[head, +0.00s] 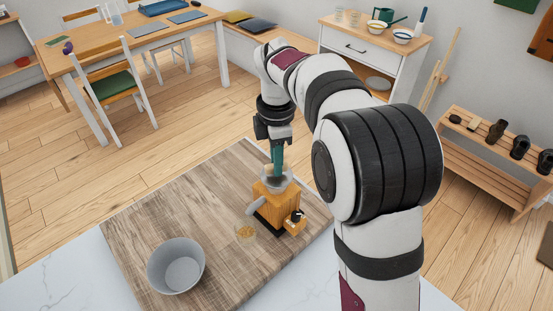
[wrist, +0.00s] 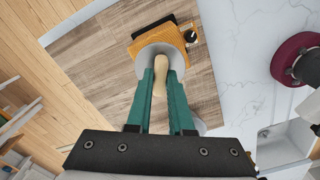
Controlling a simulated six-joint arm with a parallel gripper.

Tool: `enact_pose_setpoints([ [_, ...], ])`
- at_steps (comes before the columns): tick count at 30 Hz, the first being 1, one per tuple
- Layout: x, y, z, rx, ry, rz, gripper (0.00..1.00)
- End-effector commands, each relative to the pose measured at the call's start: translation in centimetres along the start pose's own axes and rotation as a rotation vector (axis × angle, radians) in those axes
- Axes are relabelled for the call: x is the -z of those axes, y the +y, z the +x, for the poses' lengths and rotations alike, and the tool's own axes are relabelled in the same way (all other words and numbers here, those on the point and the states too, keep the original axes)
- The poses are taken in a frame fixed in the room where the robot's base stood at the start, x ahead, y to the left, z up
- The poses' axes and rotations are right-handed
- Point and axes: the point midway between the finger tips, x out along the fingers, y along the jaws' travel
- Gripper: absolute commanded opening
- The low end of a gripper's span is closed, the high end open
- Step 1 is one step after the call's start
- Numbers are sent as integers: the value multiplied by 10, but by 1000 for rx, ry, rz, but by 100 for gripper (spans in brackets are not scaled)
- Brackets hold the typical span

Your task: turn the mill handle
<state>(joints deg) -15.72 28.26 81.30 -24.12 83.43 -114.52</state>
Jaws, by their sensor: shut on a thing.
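The mill (head: 273,207) is a yellow-orange wooden box with a pale round bowl on top and a dark knob low on its front right. It stands on the wooden board (head: 140,229). My gripper (head: 277,174) is above the mill, pointing down. In the wrist view the teal fingers of my gripper (wrist: 161,85) are shut on a beige knob, the mill handle's grip (wrist: 160,70), over the mill's round top (wrist: 147,56). The handle's arm is mostly hidden in both views.
A grey bowl (head: 175,268) stands on the board at front left. White marble counter (head: 62,283) surrounds the board. A table and a cabinet stand farther back.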

Motion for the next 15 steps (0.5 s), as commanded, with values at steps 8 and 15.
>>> enact_pose_setpoints([
  [8,0,0,0,-1,0,76,0],
  [15,0,0,0,1,2,262,0],
])
